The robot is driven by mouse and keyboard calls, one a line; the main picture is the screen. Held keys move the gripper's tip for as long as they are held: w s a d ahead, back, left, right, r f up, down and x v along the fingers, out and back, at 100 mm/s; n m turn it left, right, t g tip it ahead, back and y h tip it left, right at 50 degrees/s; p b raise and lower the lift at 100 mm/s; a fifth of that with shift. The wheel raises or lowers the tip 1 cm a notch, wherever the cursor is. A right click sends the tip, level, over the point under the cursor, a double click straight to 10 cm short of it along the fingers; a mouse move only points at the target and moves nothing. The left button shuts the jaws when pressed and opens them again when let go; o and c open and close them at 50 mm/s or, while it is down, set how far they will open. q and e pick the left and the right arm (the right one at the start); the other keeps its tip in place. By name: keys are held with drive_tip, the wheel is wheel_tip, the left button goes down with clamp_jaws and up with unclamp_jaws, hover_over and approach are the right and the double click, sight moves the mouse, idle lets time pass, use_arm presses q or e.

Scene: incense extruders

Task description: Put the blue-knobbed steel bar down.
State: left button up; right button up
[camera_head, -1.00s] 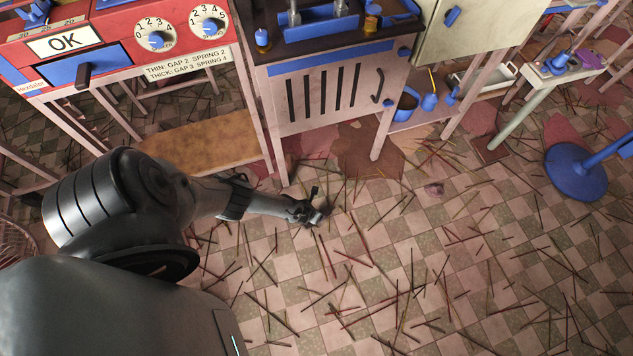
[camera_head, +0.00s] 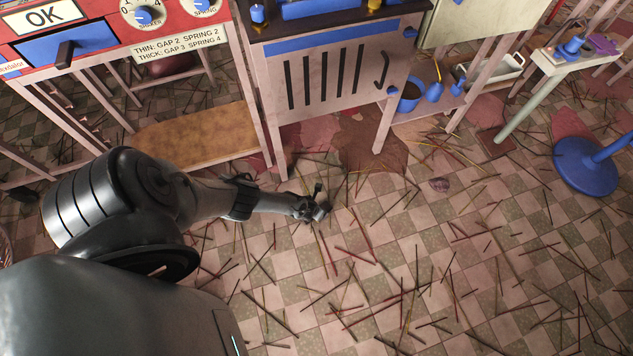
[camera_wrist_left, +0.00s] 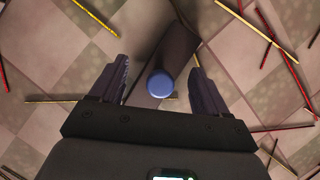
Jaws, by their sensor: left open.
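The steel bar (camera_wrist_left: 177,48) shows in the left wrist view as a dark flat bar with a round blue knob (camera_wrist_left: 160,85) standing on it. It lies between the two fingers of my left gripper (camera_wrist_left: 158,66). The fingers are apart, with visible gaps on both sides of the knob. I cannot tell whether the bar rests flat on the floor. In the head view my left gripper (camera_head: 316,208) is low near the tiled floor, in front of the cabinet, and the bar there is too small to make out clearly. My right gripper is not in view.
Incense sticks litter the checkered floor (camera_head: 375,265). A red machine (camera_head: 100,45) with dials stands at the back left, beside a slotted cabinet (camera_head: 340,75). A low shelf holds a blue mug (camera_head: 410,97). A blue round base (camera_head: 585,168) stands at the right.

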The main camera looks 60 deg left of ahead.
use_arm(q)
drive_tip(key=c, duration=1.1)
drive_tip(key=shift+s, duration=0.1)
clamp_jaws()
drive_tip(key=shift+r, duration=0.15)
